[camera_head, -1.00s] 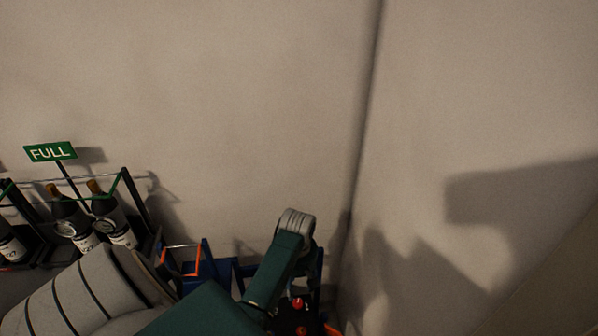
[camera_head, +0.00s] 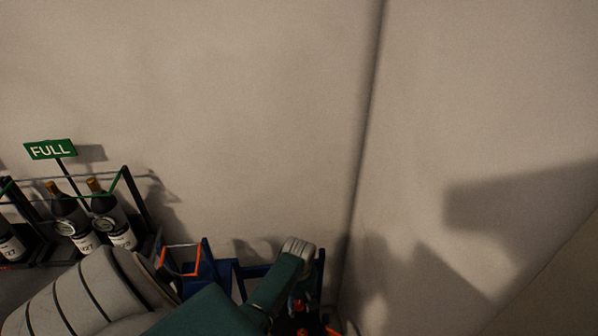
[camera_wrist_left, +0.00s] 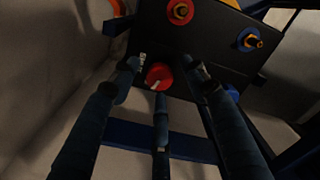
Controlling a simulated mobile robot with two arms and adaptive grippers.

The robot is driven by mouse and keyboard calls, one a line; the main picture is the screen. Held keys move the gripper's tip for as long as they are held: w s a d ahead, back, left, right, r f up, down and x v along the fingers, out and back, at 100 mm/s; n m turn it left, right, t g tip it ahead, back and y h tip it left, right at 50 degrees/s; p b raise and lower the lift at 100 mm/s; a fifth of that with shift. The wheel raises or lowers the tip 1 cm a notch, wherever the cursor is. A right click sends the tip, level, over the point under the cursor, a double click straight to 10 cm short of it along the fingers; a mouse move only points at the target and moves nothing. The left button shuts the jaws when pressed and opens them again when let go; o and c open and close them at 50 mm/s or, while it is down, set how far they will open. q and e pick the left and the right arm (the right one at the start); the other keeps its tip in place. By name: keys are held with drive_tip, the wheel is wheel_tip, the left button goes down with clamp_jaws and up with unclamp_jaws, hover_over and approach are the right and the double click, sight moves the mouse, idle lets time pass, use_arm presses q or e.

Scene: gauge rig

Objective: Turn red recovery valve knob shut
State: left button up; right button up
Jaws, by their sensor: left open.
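A round red knob (camera_wrist_left: 158,76) with a white mark on its front sits on a dark panel (camera_wrist_left: 215,62) in the left wrist view. My left gripper (camera_wrist_left: 160,75) is open, its dark blue fingers spread around the red knob. The middle finger's tip lies just below the knob in the picture; whether any finger touches it I cannot tell. In the head view my left arm hides most of the rig, and small red parts (camera_head: 296,305) show beside it. My right gripper is not in view.
In the head view, a rack with bottles (camera_head: 72,215) and a green FULL sign (camera_head: 50,149) stands at left. Pale walls close off the back.

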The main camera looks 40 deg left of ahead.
use_arm(q)
clamp_jaws()
drive_tip(key=shift+r+m+p, duration=0.2)
drive_tip(key=shift+m+p, duration=1.1)
drive_tip(key=shift+m, duration=0.1)
drive_tip(key=m+p, duration=0.2)
drive_tip(key=m, duration=0.1)
drive_tip(key=shift+m, duration=0.3)
drive_tip(key=m+p, duration=0.1)
drive_tip(key=m, duration=0.3)
drive_tip(key=shift+f+p, duration=0.1)
drive_tip(key=shift+p, duration=0.25)
drive_tip(key=shift+f+m+p, duration=0.1)
drive_tip(key=shift+m+p, duration=0.2)
drive_tip(key=shift+m, duration=1.6)
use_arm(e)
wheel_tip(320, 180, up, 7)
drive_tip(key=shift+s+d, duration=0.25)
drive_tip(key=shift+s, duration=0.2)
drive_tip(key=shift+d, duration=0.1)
use_arm(q)
unclamp_jaws()
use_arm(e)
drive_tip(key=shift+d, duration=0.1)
